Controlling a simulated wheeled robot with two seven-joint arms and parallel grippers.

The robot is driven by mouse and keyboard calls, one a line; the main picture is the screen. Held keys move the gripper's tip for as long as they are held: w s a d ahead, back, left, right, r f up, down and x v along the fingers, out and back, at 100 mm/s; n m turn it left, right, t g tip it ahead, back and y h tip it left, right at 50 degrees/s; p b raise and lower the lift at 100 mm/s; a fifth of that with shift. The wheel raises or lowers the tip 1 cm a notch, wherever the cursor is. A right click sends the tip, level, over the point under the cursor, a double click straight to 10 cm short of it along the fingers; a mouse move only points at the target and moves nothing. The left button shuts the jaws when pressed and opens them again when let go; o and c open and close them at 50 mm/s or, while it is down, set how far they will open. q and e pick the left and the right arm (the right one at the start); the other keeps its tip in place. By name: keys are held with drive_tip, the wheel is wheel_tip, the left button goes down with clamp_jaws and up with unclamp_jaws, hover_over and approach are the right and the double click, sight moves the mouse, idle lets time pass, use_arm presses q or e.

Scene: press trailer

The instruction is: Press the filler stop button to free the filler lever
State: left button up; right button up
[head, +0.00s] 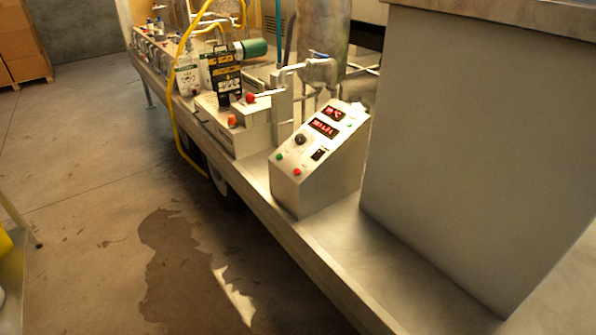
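A slanted control box (318,180) stands on the trailer's edge with two red digital displays, a black knob, a black switch, a green button (279,156) and a red button (297,172). Behind it, a low pale machine (245,138) has an orange-red button (232,120) on its front. I cannot read labels saying which button is the filler stop. Neither of my grippers is in view.
A large grey cabinet (460,150) blocks the right side. A yellow hose (175,110) hangs over the trailer edge. The trailer deck (375,265) before the cabinet is bare, and the floor left is mostly clear.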

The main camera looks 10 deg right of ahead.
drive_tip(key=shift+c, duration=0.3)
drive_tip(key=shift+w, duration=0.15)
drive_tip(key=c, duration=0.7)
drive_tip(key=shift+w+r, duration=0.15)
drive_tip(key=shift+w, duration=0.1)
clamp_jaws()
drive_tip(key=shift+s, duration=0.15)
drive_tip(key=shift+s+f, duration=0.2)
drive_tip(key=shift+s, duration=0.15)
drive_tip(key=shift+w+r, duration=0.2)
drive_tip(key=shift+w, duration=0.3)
